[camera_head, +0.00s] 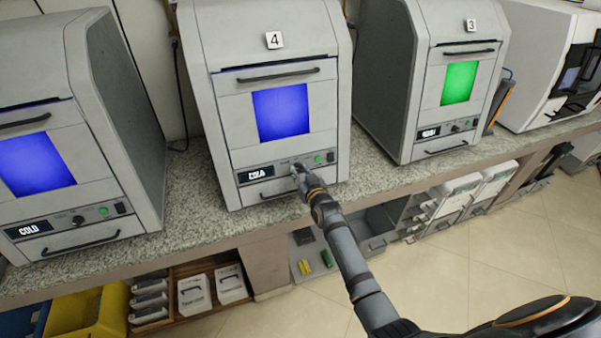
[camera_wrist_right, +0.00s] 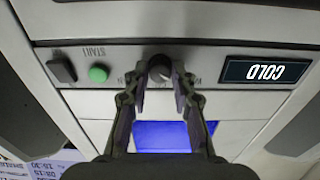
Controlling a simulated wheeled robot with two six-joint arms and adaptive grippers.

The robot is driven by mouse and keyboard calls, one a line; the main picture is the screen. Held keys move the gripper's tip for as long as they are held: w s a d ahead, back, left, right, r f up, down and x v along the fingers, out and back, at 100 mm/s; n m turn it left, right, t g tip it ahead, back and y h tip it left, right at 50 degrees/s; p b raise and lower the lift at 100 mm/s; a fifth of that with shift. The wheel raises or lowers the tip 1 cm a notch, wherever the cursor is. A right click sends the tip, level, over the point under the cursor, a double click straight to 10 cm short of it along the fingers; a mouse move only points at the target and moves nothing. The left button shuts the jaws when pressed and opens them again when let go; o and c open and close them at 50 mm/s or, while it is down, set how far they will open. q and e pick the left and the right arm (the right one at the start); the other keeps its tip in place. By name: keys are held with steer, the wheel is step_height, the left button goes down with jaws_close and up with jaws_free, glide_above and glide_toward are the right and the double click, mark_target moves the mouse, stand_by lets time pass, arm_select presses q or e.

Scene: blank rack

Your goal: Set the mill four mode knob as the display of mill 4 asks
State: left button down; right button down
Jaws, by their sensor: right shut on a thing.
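Mill 4 (camera_head: 222,105) is a grey box on the counter with a "4" label and a blue-lit window (camera_head: 281,112). Its small display (camera_head: 256,174) reads COLD; it appears upside down in the right wrist view (camera_wrist_right: 266,71). My right gripper (camera_head: 299,168) is at the mill's front panel. In the wrist view, the right gripper (camera_wrist_right: 160,80) has its fingers on both sides of the dark round mode knob (camera_wrist_right: 160,66), shut on it. The fingers partly cover the knob and lettering, so I cannot tell where it points. My left gripper is not in view.
Another mill (camera_head: 75,130) with a blue window and a COLD display stands left. Mill 3 (camera_head: 388,90) with a green window stands right. A green button (camera_wrist_right: 98,74) and a dark switch (camera_wrist_right: 61,68) sit beside the knob. A handle (camera_head: 280,192) lies below the panel.

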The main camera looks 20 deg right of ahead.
stand_by(0.4)
steer(key=c, duration=1.1)
jaws_free()
steer(key=s+r, duration=0.2)
steer(key=s, duration=0.9)
steer(key=shift+s+d, duration=0.2)
steer(key=shift+s, duration=0.2)
